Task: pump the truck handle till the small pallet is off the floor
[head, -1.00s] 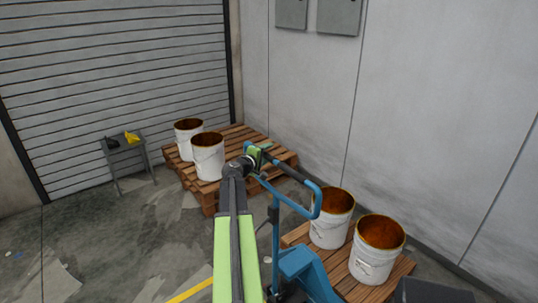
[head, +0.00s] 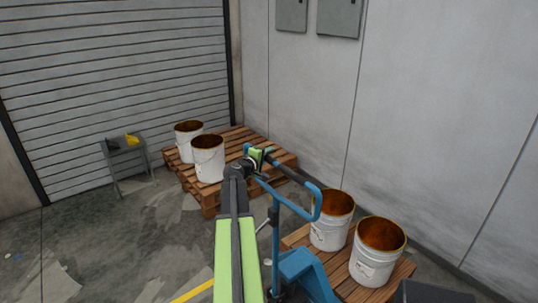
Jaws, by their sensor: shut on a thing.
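The blue pallet truck (head: 300,268) stands at the lower middle, its upright pole rising to a looped handle (head: 305,213) with a dark grip bar. My gripper (head: 258,156) is shut on the handle at the far left end of that bar. The small wooden pallet (head: 297,237) is at the lower right, behind the truck, and carries two white buckets, a farther one (head: 328,232) and a nearer one (head: 373,262). The pallet's underside is hidden, so I cannot tell whether it touches the floor.
A larger wooden pallet (head: 268,148) with two white buckets (head: 208,160) stands near the back corner. A small grey stand (head: 125,152) with a yellow item is by the roller shutter (head: 110,85). The wall bounds the right. Floor at the left is clear.

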